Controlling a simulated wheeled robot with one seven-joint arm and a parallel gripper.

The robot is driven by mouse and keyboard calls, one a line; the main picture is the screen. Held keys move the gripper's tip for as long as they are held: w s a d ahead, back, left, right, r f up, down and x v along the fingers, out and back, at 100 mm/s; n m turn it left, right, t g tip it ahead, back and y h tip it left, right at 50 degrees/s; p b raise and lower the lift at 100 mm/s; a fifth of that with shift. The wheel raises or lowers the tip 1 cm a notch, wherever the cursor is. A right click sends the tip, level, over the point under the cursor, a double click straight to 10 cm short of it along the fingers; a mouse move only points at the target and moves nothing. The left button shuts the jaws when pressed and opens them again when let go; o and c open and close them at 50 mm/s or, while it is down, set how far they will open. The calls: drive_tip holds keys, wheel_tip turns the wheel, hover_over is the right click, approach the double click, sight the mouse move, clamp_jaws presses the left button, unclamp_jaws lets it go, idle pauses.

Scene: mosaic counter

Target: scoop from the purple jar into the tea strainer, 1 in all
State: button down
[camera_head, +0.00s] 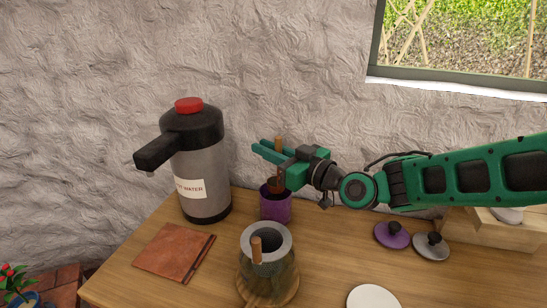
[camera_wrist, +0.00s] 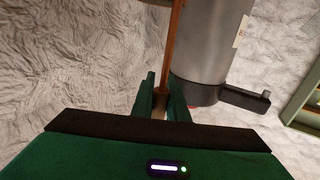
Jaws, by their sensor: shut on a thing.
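The purple jar (camera_head: 275,208) stands open on the wooden counter, beside the hot water dispenser. My gripper (camera_head: 262,150) is above the jar, shut on the upright wooden handle of a scoop (camera_head: 278,143). The handle also shows between the green fingers (camera_wrist: 160,100) in the wrist view (camera_wrist: 174,45). The scoop's lower end is at the jar's mouth; whether it holds anything is hard to tell. The tea strainer (camera_head: 281,238) is a grey-rimmed cup with a wooden handle, seated in a glass vessel (camera_head: 248,279) in front of the jar. Its inside looks dark.
A hot water dispenser (camera_head: 204,170) with a red top stands left of the jar. A brown folded cloth or book (camera_head: 172,252) lies front left. A purple lid (camera_head: 391,236) and a grey lid (camera_head: 431,247) lie right. A white disc (camera_head: 373,298) is at the front.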

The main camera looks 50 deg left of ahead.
drive_tip(key=shift+r, duration=1.55)
